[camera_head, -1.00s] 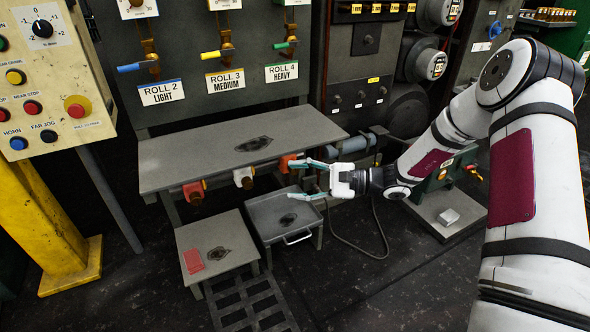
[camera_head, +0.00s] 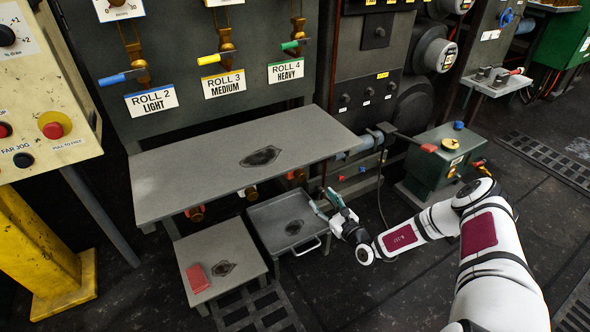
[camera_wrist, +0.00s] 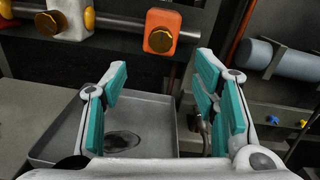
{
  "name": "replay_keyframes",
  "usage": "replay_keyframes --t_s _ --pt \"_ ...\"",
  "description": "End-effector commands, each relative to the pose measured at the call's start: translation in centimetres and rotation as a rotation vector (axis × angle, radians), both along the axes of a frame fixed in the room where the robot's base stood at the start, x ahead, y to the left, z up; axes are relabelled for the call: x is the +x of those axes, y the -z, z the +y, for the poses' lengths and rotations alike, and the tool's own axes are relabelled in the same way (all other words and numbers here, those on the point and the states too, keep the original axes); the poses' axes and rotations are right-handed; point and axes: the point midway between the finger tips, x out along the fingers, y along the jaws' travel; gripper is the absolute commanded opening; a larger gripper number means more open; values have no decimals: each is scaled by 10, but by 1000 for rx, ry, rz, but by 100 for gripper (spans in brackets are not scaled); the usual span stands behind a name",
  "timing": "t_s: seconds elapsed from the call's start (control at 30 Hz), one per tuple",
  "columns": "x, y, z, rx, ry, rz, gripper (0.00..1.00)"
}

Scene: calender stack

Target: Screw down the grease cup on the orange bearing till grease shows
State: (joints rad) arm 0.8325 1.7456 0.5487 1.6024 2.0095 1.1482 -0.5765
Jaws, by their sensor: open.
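The orange bearing (camera_wrist: 175,20) is at the top middle of the wrist view, on a horizontal shaft. Its brass grease cup (camera_wrist: 160,41) points toward me, below the bearing's top. In the head view the orange bearing (camera_head: 297,174) is mostly hidden under the shelf edge. My gripper (camera_wrist: 163,75) is open and empty, its teal pads wide apart, with the cup above and beyond the gap between them. In the head view my gripper (camera_head: 325,203) is at the right of the grey tray. I cannot see any grease at the orange bearing.
A white bearing (camera_wrist: 68,15) with its own brass cup sits left of the orange one. A grey shelf (camera_head: 200,185) overhangs the bearings. A grey tray (camera_head: 312,241) lies below. A grey cylinder (camera_wrist: 285,60) is at right.

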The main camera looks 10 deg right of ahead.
Motion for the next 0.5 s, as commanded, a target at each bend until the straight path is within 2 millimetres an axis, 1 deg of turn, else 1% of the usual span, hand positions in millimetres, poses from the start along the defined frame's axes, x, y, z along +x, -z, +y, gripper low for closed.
replay_keyframes --t_s 0.13,0.23,0.37,0.5 --pt "4 5 0 7 14 7 54" --pt "14 5 3 5 12 6 54" --pt "36 6 11 6 10 5 54" --pt "62 6 21 4 10 4 54"
